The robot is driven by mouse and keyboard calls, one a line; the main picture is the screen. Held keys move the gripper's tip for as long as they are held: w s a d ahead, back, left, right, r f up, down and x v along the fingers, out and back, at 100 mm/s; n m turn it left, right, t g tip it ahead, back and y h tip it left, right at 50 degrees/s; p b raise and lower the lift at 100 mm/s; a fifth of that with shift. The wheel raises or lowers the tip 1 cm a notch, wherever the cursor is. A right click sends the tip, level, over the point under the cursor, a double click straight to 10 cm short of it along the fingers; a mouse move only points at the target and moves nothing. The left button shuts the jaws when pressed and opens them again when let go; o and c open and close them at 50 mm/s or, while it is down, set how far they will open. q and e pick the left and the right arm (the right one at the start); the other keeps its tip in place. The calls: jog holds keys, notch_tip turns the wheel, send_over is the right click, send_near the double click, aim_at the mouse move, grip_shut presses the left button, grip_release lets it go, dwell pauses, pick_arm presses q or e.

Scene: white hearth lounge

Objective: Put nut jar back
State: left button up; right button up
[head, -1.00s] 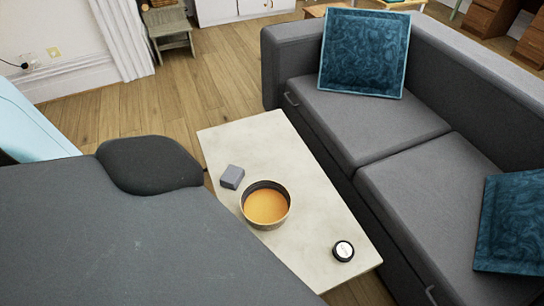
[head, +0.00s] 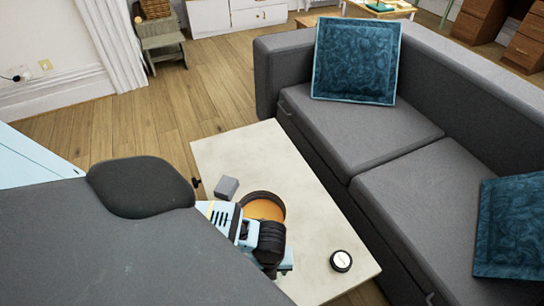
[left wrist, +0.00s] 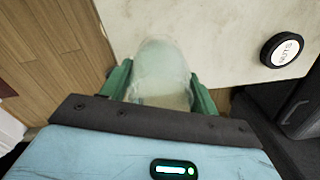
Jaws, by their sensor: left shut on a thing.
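In the left wrist view, my left gripper (left wrist: 160,92) has its green fingers on either side of a pale, see-through jar (left wrist: 163,72) and is shut on it. The jar looks clear and its contents are hard to make out. It overlaps the pale table (left wrist: 220,30) near an edge; I cannot tell its height above it. In the head view, my left arm's pale blue and black end (head: 255,238) reaches over the table, partly covering the bowl; the jar and fingertips are hidden there. My right gripper is not in view.
On the table are a bowl with orange contents (head: 262,206), a small grey block (head: 227,187) and a round black-rimmed, white-topped item (head: 341,261). A grey sofa (head: 370,140) borders the table's right.

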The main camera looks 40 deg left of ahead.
pick_arm(q)
jog(key=shift+w+a, duration=0.2)
jog(key=shift+w, duration=0.2)
jog(key=shift+w+a, duration=0.25)
jog(key=shift+w, duration=0.25)
notch_tip(320, 180, down, 3)
jog(key=shift+s+d+r+b, duration=0.1)
jog(key=shift+s+b, duration=0.05)
jog(key=shift+b, duration=0.3)
jog(key=shift+f, duration=0.35)
jog(key=shift+f, duration=0.2)
jog(key=o, duration=1.1)
jog(key=shift+r, duration=0.1)
